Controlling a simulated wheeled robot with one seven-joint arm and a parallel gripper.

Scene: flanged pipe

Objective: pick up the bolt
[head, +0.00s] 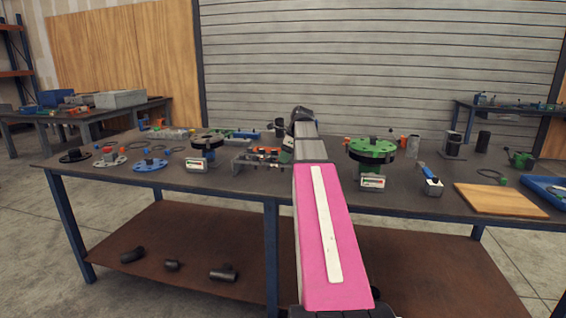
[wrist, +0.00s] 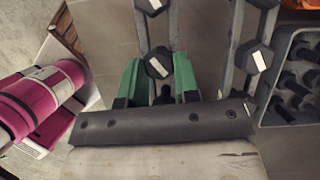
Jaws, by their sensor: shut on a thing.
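In the wrist view, a dark hex-headed bolt (wrist: 158,63) with a pale mark on its head sits between the two green fingers of my gripper (wrist: 157,76). The gripper is shut on this bolt. The bolt is in line with a grey metal rail of a rack (wrist: 236,60); I cannot tell whether it still touches the rail. Other like bolts show on the rack: one (wrist: 252,57) to the right and one (wrist: 152,5) at the top edge. In the head view, my arm hides most of the gripper, and only a bit of green finger (head: 287,150) shows beside the rack.
A grey-blue bin (wrist: 266,112) of dark bolts stands close on the right in the wrist view. A wooden board (head: 500,199) lies at the right.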

